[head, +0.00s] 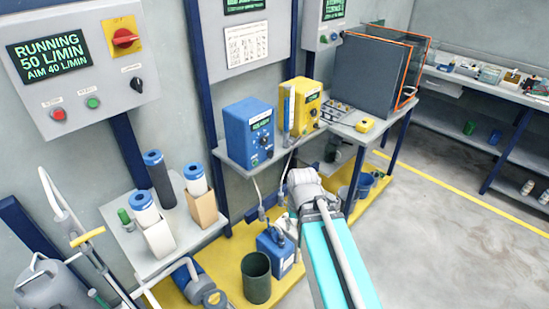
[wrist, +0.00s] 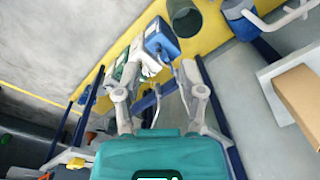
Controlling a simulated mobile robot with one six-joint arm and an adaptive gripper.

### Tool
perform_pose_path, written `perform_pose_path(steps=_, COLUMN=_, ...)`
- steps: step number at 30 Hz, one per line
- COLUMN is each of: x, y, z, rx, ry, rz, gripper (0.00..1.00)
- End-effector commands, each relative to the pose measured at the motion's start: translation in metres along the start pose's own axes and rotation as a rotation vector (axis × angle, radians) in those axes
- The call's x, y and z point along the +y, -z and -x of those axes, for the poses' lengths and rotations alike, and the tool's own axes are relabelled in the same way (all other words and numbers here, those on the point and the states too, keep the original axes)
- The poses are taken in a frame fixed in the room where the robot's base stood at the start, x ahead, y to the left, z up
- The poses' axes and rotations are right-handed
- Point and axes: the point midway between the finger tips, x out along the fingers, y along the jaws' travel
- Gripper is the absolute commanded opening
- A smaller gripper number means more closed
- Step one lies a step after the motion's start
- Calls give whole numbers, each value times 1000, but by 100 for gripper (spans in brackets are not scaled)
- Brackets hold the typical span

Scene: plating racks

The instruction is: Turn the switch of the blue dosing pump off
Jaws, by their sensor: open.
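The blue dosing pump (head: 248,132) stands on a grey wall shelf in the middle of the head view. Its front has a lit green display (head: 261,123) and small dark controls below it; the switch setting is too small to read. The wrist end of my arm (head: 305,188) is in front of and below the shelf, right of the blue pump and apart from it. My gripper's fingers are hard to make out there. In the wrist view my gripper (wrist: 160,76) is open and empty, facing down toward the floor items. The pump cannot be made out in that view.
A yellow pump (head: 302,105) stands right of the blue one. A blue jug (head: 275,250) and dark green bucket (head: 256,278) stand below on a yellow base. Filter cartridges stand on a lower shelf (head: 124,238) at left. Open floor (head: 450,220) lies at right.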

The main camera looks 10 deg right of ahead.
Motion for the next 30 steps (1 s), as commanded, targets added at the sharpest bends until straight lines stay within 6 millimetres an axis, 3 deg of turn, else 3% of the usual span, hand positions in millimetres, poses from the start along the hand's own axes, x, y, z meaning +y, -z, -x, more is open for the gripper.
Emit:
perform_pose_path(steps=8, x=-18, y=49, z=-40, rx=49, ry=219, rz=-333, gripper=51)
perform_pose_path(steps=18, x=-36, y=136, z=-73, rx=-7, ry=652, rz=-958, gripper=51)
perform_pose_path(steps=24, x=-32, y=188, z=-80, rx=-142, ry=920, rz=-1324, gripper=51)
perform_pose_path(steps=30, x=-14, y=239, z=-83, rx=-367, ry=1188, rz=-1666, gripper=51)
